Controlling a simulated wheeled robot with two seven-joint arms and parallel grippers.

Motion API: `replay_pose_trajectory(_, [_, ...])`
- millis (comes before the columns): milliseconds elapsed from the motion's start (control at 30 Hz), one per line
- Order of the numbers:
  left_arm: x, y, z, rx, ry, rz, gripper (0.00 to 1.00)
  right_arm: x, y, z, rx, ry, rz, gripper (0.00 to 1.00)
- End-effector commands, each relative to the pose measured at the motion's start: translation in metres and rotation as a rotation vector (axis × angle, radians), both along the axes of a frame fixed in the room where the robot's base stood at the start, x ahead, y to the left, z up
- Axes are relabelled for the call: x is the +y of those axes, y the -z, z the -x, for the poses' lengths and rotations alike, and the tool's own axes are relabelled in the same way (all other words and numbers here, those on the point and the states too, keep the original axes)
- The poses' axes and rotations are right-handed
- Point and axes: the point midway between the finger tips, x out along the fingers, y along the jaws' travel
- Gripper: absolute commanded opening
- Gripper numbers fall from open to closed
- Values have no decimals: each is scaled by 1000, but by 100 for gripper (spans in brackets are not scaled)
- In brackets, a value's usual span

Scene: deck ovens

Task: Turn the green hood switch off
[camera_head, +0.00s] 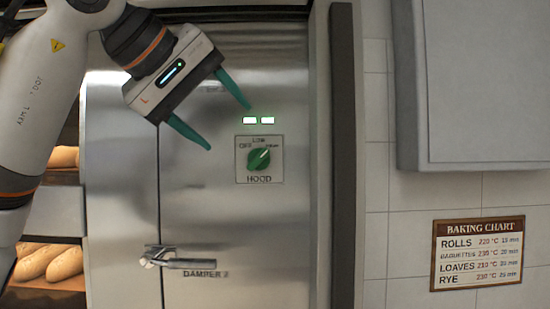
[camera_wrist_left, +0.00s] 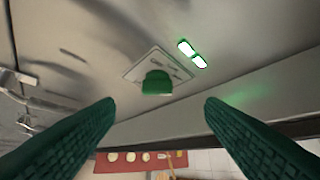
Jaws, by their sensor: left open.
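The green hood switch (camera_head: 259,159) is a round knob on a square plate marked OFF, LOW and a third, blurred word, with HOOD below. Its pointer is turned to the upper right, away from OFF. Two lamps (camera_head: 258,120) above it are lit. My left gripper (camera_head: 230,124) is open and empty, up and to the left of the knob, apart from it. In the left wrist view the knob (camera_wrist_left: 157,83) shows ahead, between and beyond the two green fingers (camera_wrist_left: 160,105). My right gripper is not in view.
A damper handle (camera_head: 175,260) sticks out below the switch on the steel front. A dark vertical bar (camera_head: 342,150) and a grey wall box (camera_head: 480,80) stand to the right. A baking chart (camera_head: 478,253) hangs on the tiles. Bread loaves (camera_head: 40,262) lie at the left.

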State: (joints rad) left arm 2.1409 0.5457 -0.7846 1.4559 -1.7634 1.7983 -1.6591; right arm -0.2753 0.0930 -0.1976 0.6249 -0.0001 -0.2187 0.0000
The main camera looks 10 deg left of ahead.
Motion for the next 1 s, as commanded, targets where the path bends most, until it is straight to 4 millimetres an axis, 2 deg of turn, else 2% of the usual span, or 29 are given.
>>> replay_pose_trajectory(67, [-3, 4, -7, 2, 1, 0, 64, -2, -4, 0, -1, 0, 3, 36])
replay_pose_trajectory(167, [-9, 12, -21, 3, 1, -1, 64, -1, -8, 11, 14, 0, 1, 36])
replay_pose_trajectory(300, [-20, 27, -44, 5, 3, -2, 64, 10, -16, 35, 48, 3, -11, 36])
replay_pose_trajectory(400, [-27, 37, -59, 6, 3, -1, 64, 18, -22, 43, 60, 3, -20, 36])
replay_pose_trajectory(500, [-33, 45, -72, 4, 4, 0, 64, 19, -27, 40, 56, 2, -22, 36])
replay_pose_trajectory(767, [-40, 58, -89, 0, 2, 0, 64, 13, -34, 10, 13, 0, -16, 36])
replay_pose_trajectory(1000, [-41, 59, -91, 0, 3, 1, 64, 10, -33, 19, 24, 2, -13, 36])
